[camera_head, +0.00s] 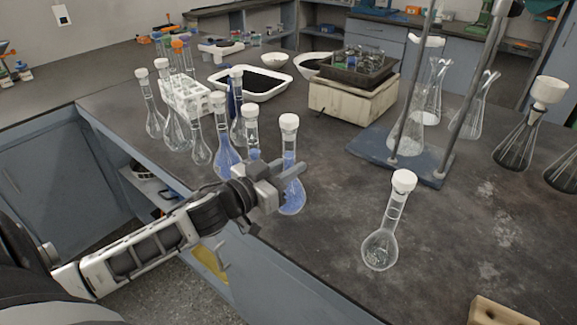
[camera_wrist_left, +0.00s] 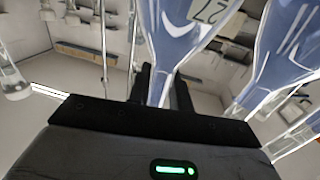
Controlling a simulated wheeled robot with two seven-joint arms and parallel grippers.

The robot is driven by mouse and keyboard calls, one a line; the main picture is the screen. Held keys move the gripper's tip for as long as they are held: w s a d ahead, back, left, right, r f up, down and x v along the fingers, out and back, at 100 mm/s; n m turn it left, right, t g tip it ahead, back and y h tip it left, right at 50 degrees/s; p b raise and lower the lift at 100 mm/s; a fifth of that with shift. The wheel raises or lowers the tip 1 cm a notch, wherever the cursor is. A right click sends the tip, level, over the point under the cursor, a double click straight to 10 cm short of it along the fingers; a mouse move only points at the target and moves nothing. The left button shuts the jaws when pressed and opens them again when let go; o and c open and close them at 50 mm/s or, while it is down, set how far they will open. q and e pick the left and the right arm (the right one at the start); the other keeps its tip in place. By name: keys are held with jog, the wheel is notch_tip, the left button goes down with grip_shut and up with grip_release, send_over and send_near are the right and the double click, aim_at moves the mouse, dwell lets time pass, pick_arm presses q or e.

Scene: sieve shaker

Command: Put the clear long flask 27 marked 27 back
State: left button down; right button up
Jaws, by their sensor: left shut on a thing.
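My left gripper (camera_head: 287,176) is shut on the neck of a long-necked flask (camera_head: 291,199) with a white cap and blue contents, near the table's front left edge. In the left wrist view, a blue-filled flask (camera_wrist_left: 172,45) rises between the fingers, and its label (camera_wrist_left: 210,10) appears to read 27. The fingers hide part of the neck, and I cannot tell whether the base touches the table. My right gripper is not in view.
Other capped blue flasks (camera_head: 226,150) stand close to the left gripper. A white rack (camera_head: 187,97) is behind them. A clear capped flask (camera_head: 380,247) stands front right, before a blue-based stand (camera_head: 425,170). The table between them is clear.

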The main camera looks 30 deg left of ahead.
pick_arm(q)
jog(key=shift+f+b, duration=0.3)
jog(key=shift+f, duration=0.1)
dwell(0.6)
grip_release()
jog(key=shift+f, duration=0.1)
dwell(0.5)
dwell(0.5)
jog(key=shift+p+v, duration=0.8)
jog(key=shift+v, duration=0.95)
jog(key=shift+s, duration=0.1)
